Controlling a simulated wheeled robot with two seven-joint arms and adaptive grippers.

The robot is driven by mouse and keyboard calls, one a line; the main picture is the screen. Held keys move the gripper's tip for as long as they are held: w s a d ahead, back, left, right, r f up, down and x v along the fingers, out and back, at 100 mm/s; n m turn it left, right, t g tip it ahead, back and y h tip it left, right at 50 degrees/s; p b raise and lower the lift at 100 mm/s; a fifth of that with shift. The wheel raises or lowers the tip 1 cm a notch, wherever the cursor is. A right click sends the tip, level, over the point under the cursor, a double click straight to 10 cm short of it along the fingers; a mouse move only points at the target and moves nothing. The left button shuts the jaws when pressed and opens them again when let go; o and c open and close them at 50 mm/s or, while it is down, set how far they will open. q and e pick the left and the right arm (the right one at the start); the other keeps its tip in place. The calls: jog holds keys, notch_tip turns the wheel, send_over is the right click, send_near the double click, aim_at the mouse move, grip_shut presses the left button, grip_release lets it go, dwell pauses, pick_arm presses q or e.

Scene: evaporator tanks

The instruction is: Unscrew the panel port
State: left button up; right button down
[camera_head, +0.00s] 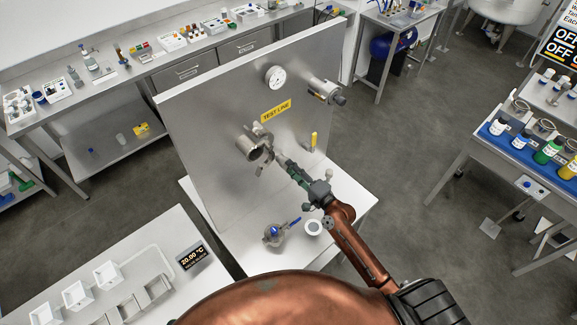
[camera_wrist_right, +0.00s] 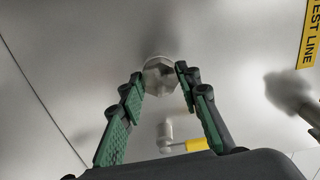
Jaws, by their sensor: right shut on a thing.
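The panel port (camera_head: 254,148) is a round metal fitting on the front of the upright steel panel (camera_head: 215,115), below the yellow TEST LINE label (camera_head: 276,110). My right gripper (camera_head: 283,162) reaches up from the lower right, its tips close to the port. In the right wrist view, my right gripper (camera_wrist_right: 160,78) is shut on a shiny hexagonal metal piece (camera_wrist_right: 160,74) between its green-padded fingers. I cannot tell whether this piece is still seated in the port. My left gripper is not in view.
A yellow-handled valve (camera_head: 313,141) sits right of the port. A gauge (camera_head: 275,77) and a side fitting (camera_head: 327,91) are higher up. A blue-handled metal part (camera_head: 274,235) and a small round white piece (camera_head: 313,227) stand on the white tabletop (camera_head: 240,240).

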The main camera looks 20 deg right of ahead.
jog(key=n, duration=0.5)
jog(key=shift+r, duration=0.1)
jog(key=n, duration=0.5)
